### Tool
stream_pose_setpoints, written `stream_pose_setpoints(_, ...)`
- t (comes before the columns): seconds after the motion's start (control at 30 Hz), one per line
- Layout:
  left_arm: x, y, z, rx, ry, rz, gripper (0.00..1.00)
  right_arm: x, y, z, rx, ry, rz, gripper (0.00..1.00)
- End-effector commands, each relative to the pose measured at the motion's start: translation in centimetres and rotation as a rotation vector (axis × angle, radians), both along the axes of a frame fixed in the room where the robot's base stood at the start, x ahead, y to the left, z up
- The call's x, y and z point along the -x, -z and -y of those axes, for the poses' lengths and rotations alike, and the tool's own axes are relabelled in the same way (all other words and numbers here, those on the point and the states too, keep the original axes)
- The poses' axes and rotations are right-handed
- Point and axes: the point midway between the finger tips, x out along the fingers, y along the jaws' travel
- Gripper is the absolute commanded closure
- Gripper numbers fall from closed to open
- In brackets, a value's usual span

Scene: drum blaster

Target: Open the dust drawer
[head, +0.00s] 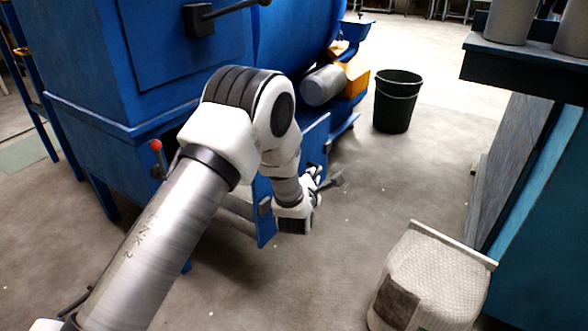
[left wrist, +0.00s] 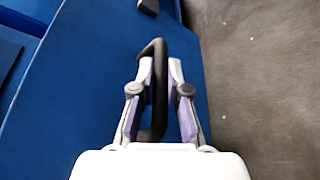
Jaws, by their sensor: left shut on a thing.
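The dust drawer's blue front panel (head: 265,214) is low on the blue machine (head: 95,150). A grey side strip (head: 236,206) shows behind it, so the front stands out from the machine's body. In the left wrist view the blue panel (left wrist: 75,95) fills the left side, with a black bar handle (left wrist: 158,75) in front of it. My left gripper (left wrist: 160,82) is shut on this handle, one finger on each side. In the head view the left gripper (head: 314,181) is beside the drawer front, and my arm hides much of the drawer. My right gripper is not in view.
A woven white sack (head: 438,275) stands on the floor at the lower right. A black bucket (head: 397,100) stands farther back. A teal cabinet (head: 545,210) borders the right side. A red-knobbed lever (head: 157,147) is left of my arm. Bare floor lies right of the drawer.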

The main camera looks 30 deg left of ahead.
Motion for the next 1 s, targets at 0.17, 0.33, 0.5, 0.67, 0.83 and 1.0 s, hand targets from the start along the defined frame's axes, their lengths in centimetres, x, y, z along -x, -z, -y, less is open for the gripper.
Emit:
stream_pose_setpoints(0.17,0.2,0.0,2.4,-0.002,0.002,-0.002,1.00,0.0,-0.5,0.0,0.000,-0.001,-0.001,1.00)
stream_pose_setpoints(0.33,0.3,0.1,3.2,0.001,0.000,-0.002,1.00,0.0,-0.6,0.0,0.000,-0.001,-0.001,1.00)
stream_pose_setpoints(0.5,0.3,0.1,3.4,0.001,-0.001,-0.002,1.00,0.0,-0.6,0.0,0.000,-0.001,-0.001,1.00)
stream_pose_setpoints(0.67,0.3,0.1,3.3,0.002,-0.001,-0.002,1.00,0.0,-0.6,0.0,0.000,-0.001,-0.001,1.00)
stream_pose_setpoints(0.83,0.3,0.1,3.3,0.001,-0.001,-0.002,0.61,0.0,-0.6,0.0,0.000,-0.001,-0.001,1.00)
stream_pose_setpoints(1.0,0.3,0.1,3.3,0.001,-0.001,0.000,0.61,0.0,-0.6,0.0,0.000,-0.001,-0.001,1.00)
